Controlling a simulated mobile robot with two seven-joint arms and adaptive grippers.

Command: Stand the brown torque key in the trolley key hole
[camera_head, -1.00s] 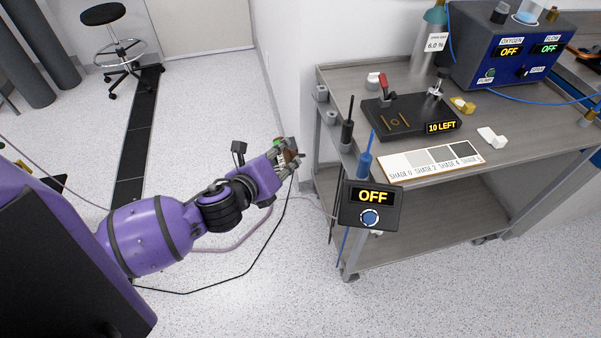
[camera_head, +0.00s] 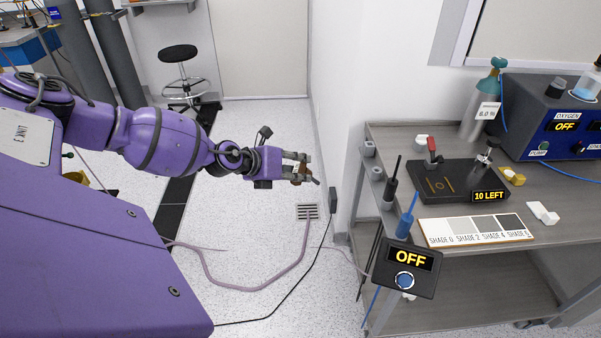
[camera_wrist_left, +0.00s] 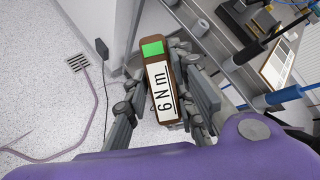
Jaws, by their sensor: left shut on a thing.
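The brown torque key (camera_wrist_left: 153,50) is held in my left gripper (camera_wrist_left: 163,95) in the left wrist view. It has a green patch at one end and a white label reading 6 Nm. The fingers lie on both sides of it. In the head view my left gripper (camera_head: 301,168) is over open floor, left of the trolley (camera_head: 465,274) and apart from it; the key is small and partly covered there. Two grey holders (camera_head: 377,173) sit on the trolley's left edge; I cannot tell which is the key hole. My right gripper is out of view.
A black-handled tool (camera_head: 391,184) and a blue-handled tool (camera_head: 406,216) stand at the trolley's left edge, near a control box (camera_head: 418,284) reading OFF. A black plate (camera_head: 452,178) and shade card (camera_head: 470,237) lie on top. A stool (camera_head: 179,54) stands behind.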

